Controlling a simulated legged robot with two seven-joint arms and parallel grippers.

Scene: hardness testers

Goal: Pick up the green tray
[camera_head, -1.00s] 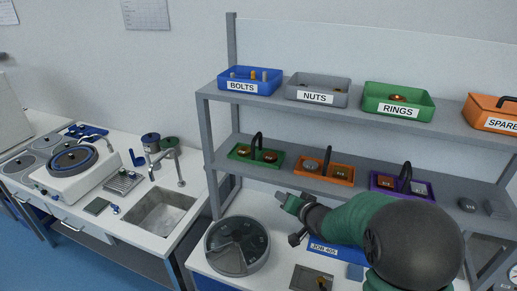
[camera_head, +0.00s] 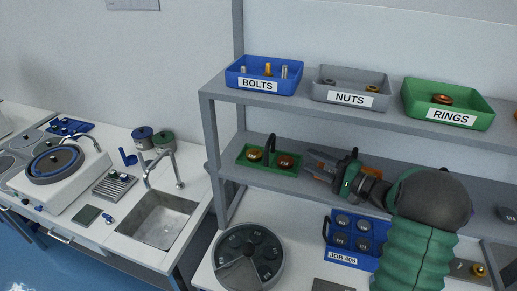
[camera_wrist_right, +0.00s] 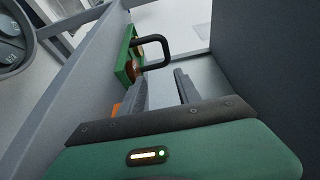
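The green tray (camera_head: 266,170) sits on the lower shelf at its left end. It has a black upright handle (camera_head: 271,146) and holds two round pieces. My right gripper (camera_head: 309,163) is just to its right over the shelf, open and empty, with its fingers pointing left at the tray. In the right wrist view the tray (camera_wrist_right: 124,66) and its dark handle (camera_wrist_right: 165,48) lie ahead of the two parted fingers (camera_wrist_right: 162,78), apart from them. My left gripper is not in view.
An orange tray (camera_head: 320,155) is mostly hidden behind my right gripper. Blue bolts (camera_head: 262,87), grey nuts (camera_head: 349,104) and green rings (camera_head: 446,118) bins stand on the upper shelf, close above. A blue JOB 405 tray (camera_head: 341,258) and a round grey carousel (camera_head: 248,260) are below.

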